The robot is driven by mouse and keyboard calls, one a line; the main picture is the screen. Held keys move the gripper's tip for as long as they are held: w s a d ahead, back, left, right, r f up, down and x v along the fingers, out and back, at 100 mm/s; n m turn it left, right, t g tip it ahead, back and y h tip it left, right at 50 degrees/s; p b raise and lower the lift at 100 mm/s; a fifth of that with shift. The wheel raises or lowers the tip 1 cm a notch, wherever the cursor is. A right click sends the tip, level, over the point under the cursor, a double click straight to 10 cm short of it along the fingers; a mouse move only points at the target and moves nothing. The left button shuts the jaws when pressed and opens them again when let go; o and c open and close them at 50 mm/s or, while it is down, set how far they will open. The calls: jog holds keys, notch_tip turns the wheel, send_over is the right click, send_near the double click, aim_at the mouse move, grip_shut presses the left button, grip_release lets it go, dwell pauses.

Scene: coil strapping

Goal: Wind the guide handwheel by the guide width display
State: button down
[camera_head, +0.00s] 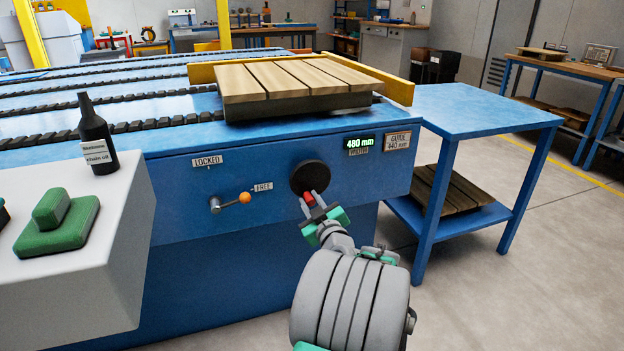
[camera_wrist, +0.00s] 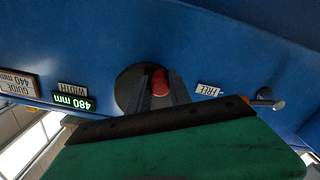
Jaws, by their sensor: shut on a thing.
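The guide handwheel (camera_head: 310,178) is a dark round disc on the front of the blue machine. It also shows in the wrist view (camera_wrist: 130,88). Its red knob (camera_wrist: 160,82) sits between the fingers of my gripper (camera_head: 309,199), at the lower part of the wheel in the head view. My gripper is shut on this knob. The guide width display (camera_head: 358,144) glows green and reads 480 mm, just right of the wheel. A plate (camera_head: 397,141) beside it reads GUIDE 440 mm. My fingers hide part of the wheel.
A lever with an orange knob (camera_head: 245,197) is left of the wheel, at the FREE label (camera_head: 263,187); a LOCKED label (camera_head: 207,161) is above it. Slatted wood (camera_head: 290,77) lies between yellow guides (camera_head: 399,91) on top. A blue side table (camera_head: 470,104) stands right. A black bottle (camera_head: 93,137) stands left.

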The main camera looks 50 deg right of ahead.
aim_at(321, 189)
jog(key=n, duration=0.1)
jog(key=d+n, duration=0.1)
jog(key=n, duration=0.1)
jog(key=s+d+n, duration=0.1)
jog(key=n, duration=0.1)
jog(key=shift+s+r, duration=0.1)
jog(key=shift+r, duration=0.05)
jog(key=n, duration=0.1)
jog(key=d+n, duration=0.1)
jog(key=n, duration=0.1)
jog(key=s+n, duration=0.1)
jog(key=n, duration=0.1)
jog(key=shift+d+r, duration=0.25)
jog(key=shift+r, duration=0.15)
